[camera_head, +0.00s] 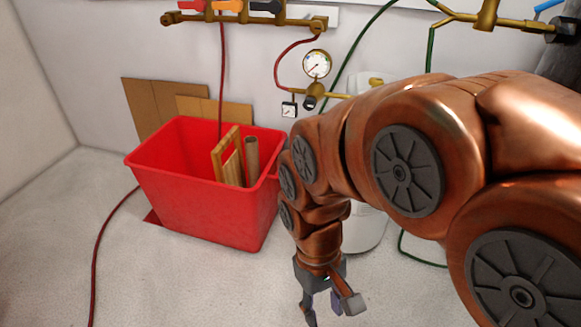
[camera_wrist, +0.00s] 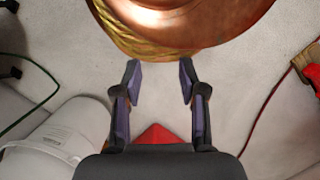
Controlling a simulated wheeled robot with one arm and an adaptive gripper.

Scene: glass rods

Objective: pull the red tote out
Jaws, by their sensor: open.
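The red tote (camera_head: 205,205) stands upright on the pale floor against the back wall, left of my arm. It holds a wooden frame (camera_head: 218,160) and a brown tube (camera_head: 252,155), both sticking up above its rim. My gripper (camera_head: 331,308) hangs to the right of the tote and nearer the camera, apart from it. In the wrist view my gripper (camera_wrist: 161,82) is open, with nothing between its fingers.
A white cylinder (camera_head: 365,228) stands behind my arm; it shows in the wrist view (camera_wrist: 48,142). A red hose (camera_head: 98,250) runs along the floor left of the tote. Brass pipes and a gauge (camera_head: 316,64) are on the wall. The floor in front of the tote is clear.

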